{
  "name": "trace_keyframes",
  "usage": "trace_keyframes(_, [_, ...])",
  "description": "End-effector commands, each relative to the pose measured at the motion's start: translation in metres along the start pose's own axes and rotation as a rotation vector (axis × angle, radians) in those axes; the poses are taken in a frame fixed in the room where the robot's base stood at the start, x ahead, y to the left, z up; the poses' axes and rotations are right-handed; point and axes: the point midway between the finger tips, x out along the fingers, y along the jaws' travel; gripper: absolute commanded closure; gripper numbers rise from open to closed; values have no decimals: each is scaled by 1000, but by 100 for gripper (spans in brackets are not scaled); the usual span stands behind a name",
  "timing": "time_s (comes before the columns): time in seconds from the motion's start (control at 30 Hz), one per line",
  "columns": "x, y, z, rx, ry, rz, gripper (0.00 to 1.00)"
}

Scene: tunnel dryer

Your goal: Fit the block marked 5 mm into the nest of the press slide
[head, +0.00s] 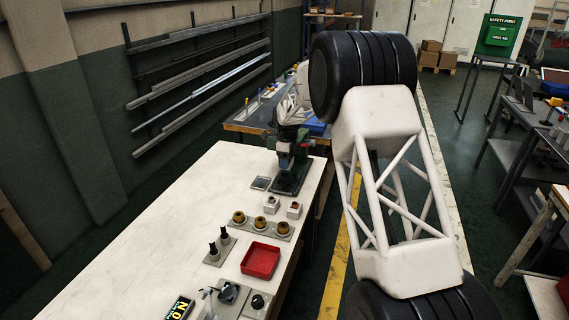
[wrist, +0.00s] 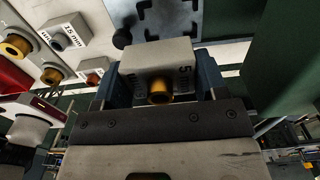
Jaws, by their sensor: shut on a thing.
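In the wrist view, my gripper (wrist: 164,72) is shut on a pale grey block (wrist: 150,60), with dark blue fingers on either side of it. The block carries a brass-coloured round end on the face towards the camera and a partly visible "5" and "mm" marking. Beyond it in the wrist view is a grey plate (wrist: 180,14) with black corner marks; I cannot tell whether this is the nest. The block appears apart from the plate. In the head view, a green press (head: 290,172) stands at the table's far end; my gripper there is hard to make out.
On the white table (head: 165,235), several brass-topped pieces (head: 272,204) sit on a strip, with small white blocks (head: 294,209) nearby. A block marked 15 mm (wrist: 70,33) shows in the wrist view. A red tray (head: 260,261) lies nearer. The table's left side is clear.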

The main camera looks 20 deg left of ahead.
Motion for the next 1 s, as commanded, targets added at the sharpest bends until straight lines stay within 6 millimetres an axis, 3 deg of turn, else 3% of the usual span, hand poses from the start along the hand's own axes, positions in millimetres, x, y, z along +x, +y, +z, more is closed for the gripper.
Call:
trace_keyframes(0.3, [1, -13, 0, 9, 0, -1, 69])
trace_keyframes(1.0, [2, -13, 0, 9, 0, -1, 69])
